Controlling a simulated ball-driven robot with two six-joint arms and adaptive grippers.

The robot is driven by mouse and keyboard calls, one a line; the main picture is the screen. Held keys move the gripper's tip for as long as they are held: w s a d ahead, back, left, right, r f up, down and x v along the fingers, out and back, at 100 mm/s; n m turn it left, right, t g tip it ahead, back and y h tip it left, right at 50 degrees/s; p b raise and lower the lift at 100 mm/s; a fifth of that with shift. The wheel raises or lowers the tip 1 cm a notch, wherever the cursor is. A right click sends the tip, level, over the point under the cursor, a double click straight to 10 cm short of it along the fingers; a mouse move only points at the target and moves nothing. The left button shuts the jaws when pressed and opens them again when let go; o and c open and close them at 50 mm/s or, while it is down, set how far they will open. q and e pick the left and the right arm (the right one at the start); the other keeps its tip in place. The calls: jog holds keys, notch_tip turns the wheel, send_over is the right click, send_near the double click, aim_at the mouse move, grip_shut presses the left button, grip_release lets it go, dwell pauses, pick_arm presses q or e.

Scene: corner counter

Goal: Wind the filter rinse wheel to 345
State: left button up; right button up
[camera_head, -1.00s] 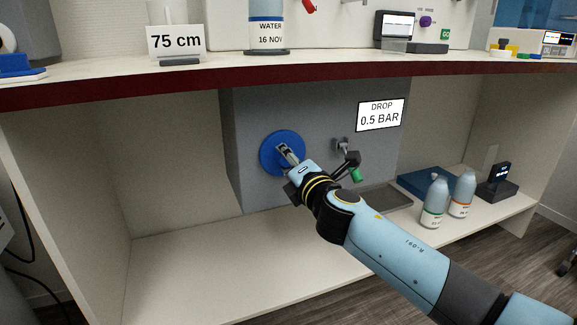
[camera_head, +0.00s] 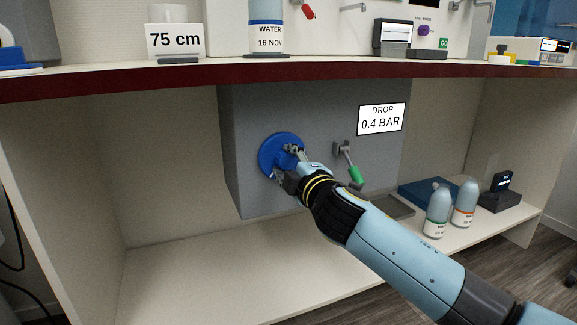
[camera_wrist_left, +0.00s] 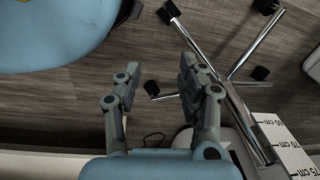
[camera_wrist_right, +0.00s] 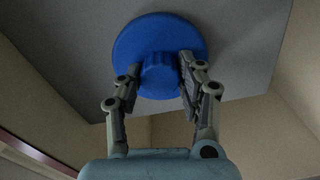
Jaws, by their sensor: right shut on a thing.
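The blue round wheel (camera_head: 268,152) is on the grey box front (camera_head: 240,120) under the counter. In the right wrist view the wheel (camera_wrist_right: 130,45) shows a raised ribbed hub (camera_wrist_right: 158,74). My right gripper (camera_head: 285,164) has one finger on each side of that hub; it also shows in the right wrist view (camera_wrist_right: 160,72), shut on the hub. I see no angle scale on the wheel. A white sign (camera_head: 381,118) on the box reads DROP 0.4 BAR. My left gripper (camera_wrist_left: 157,82) is open and empty above the floor, in the left wrist view only.
A lever with a green handle (camera_head: 356,175) hangs just right of my right wrist. Bottles (camera_head: 437,213), a blue tray (camera_head: 420,193) and a dark device (camera_head: 499,195) stand right on the shelf. The counter edge (camera_head: 200,82) runs above. The shelf's left part is clear.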

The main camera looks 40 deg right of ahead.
jog(key=shift+f, duration=0.1)
dwell(0.4)
jog(key=o, duration=1.2)
jog(key=shift+c, duration=0.2)
jog(key=shift+s, duration=0.1)
jog(key=v, duration=1.2)
